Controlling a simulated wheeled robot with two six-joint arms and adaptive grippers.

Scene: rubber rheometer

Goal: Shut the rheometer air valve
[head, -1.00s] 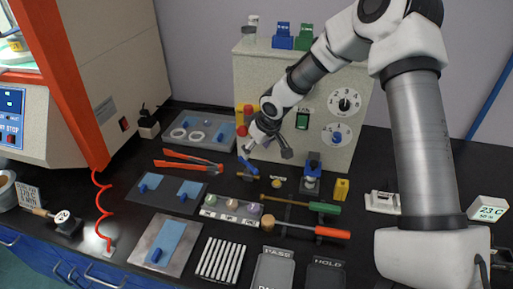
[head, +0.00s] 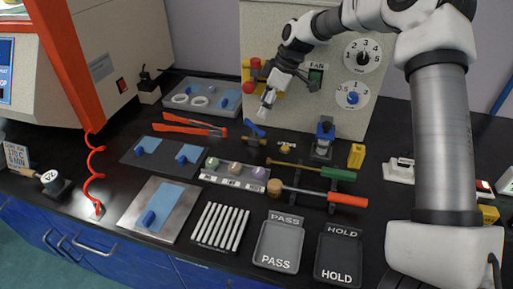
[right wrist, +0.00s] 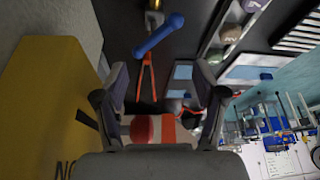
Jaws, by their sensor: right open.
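The air valve has a blue lever handle (head: 254,128) on a brass body (head: 251,140), low in front of the beige cabinet. The handle lies slanted, running down to the right in the head view. My right gripper (head: 264,108) is open and empty, just above and to the right of the handle in that view. In the right wrist view the blue handle (right wrist: 159,36) lies beyond the open fingertips (right wrist: 160,92), apart from them, with part of the brass body (right wrist: 153,8) at the top edge. My left gripper does not show.
The beige cabinet (head: 300,118) stands close behind, with red and yellow parts (head: 252,82) beside my gripper. Orange-handled tongs (head: 190,124) lie left of the valve. A rack with a green-handled tool (head: 338,173) and a blue-topped device (head: 323,138) stand to the right.

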